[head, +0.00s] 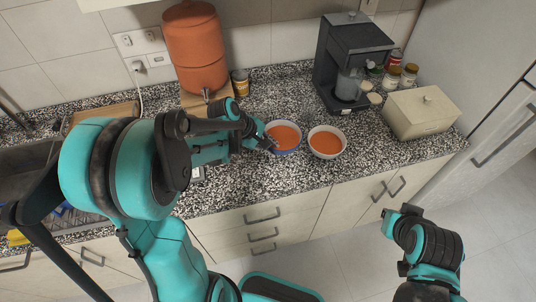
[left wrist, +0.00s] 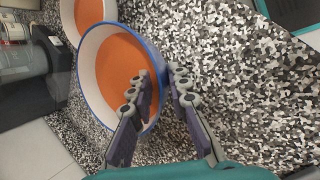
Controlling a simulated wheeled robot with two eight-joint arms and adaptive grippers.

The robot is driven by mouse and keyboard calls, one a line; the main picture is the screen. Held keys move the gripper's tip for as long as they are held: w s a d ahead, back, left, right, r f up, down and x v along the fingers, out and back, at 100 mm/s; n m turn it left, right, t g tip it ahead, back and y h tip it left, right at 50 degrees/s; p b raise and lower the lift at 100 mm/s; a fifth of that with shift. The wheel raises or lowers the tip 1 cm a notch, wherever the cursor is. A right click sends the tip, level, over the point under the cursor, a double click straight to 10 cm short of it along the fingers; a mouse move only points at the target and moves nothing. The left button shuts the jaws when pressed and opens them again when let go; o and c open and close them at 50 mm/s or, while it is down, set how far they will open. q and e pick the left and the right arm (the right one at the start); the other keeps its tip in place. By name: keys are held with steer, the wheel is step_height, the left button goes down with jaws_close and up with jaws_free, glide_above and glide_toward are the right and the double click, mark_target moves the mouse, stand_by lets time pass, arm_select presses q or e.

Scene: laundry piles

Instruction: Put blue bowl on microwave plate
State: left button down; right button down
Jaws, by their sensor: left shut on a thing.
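The blue bowl (head: 288,152), blue outside and white inside with orange contents, stands upright on the speckled counter (head: 350,184). My left gripper (head: 267,141) is at its left rim in the head view. In the left wrist view my left gripper (left wrist: 162,74) is shut on the wall of the blue bowl (left wrist: 91,87), one finger inside over the orange contents and one outside. My right gripper (head: 402,212) is low at the right, away from the counter; its finger opening cannot be made out. No microwave or microwave plate is in view.
A white bowl (head: 327,155) with orange contents stands right beside the blue bowl. A dark coffee machine (head: 350,52) is behind, with jars (head: 408,76) and a cream bread box (head: 422,113) to the right. An orange dispenser (head: 196,48) and a can (head: 240,82) stand behind my left arm.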

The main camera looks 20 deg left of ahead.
arm_select(q)
steer(key=shift+w+a+f, duration=0.45)
steer(key=shift+a+f, duration=0.05)
steer(key=shift+a, duration=0.15)
steer(key=shift+w+a+f, duration=0.15)
steer(key=shift+a+f, duration=0.05)
steer(key=shift+a, duration=0.15)
steer(key=shift+f+b, duration=0.95)
steer(key=shift+f, duration=1.05)
steer(key=c, duration=1.4)
jaws_free()
steer(key=shift+c, duration=0.2)
